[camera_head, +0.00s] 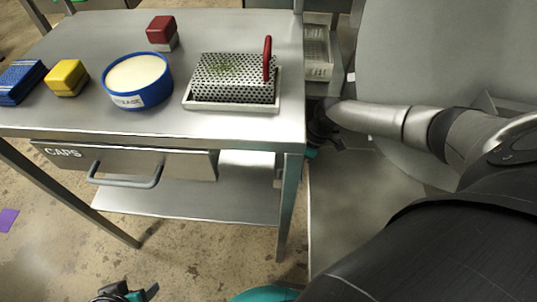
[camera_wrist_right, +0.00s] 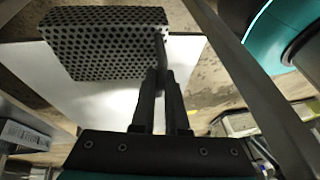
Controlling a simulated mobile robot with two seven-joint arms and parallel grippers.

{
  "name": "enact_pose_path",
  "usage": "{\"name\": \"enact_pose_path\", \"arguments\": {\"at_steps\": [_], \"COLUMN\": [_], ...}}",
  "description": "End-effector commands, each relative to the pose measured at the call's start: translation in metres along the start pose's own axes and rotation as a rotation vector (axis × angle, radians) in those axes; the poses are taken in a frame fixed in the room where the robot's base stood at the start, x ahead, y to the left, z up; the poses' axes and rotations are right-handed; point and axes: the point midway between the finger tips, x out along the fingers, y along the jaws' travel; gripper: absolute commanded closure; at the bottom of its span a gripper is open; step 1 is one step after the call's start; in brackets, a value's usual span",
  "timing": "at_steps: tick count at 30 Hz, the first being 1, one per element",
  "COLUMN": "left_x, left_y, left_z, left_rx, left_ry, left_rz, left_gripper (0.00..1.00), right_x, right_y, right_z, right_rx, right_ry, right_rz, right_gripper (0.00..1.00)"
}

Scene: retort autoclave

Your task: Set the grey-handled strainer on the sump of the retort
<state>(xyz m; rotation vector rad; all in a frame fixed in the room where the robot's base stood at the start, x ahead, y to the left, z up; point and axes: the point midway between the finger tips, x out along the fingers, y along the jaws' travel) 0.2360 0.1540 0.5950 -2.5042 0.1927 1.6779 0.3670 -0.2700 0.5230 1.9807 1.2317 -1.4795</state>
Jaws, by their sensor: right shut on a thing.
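The grey-handled strainer (camera_wrist_right: 105,45), a dark perforated box, shows in the right wrist view. My right gripper (camera_wrist_right: 160,75) is shut on its upright handle (camera_wrist_right: 160,48), at the box's right end. In the head view my right gripper (camera_head: 320,132) is small and dark beyond the table's right edge, and the strainer cannot be made out there. I cannot make out the sump in either view. A part that looks like my left gripper (camera_head: 122,293) shows at the bottom edge of the head view, cut off; its jaws are unclear.
The steel table (camera_head: 60,118) carries another perforated strainer with a red handle (camera_head: 267,60) in a white tray (camera_head: 230,105), a blue tub (camera_head: 125,97), yellow (camera_head: 66,77), blue (camera_head: 20,82) and red (camera_head: 161,30) blocks. A large grey curved body (camera_head: 440,50) stands right.

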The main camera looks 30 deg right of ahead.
Motion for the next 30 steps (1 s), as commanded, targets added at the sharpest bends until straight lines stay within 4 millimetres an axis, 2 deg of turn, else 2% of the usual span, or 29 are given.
{"name": "enact_pose_path", "arguments": {"at_steps": [6, 17, 30], "left_x": [0.001, 0.000, -0.027], "left_y": [0.000, 0.000, -0.001], "left_z": [0.000, -0.001, -0.011], "left_rx": [0.000, 0.000, 0.000], "left_ry": [-0.001, 0.002, 0.001], "left_rz": [0.001, 0.001, 0.001], "left_gripper": [0.50, 0.50, 0.50], "right_x": [-0.006, -0.007, -0.036], "right_y": [0.006, 0.006, -0.001], "right_z": [0.010, 0.009, -0.003], "right_rx": [-0.001, -0.001, -0.001], "right_ry": [0.002, 0.001, 0.002], "right_rz": [0.001, 0.001, 0.000], "right_gripper": [1.00, 1.00, 1.00]}}
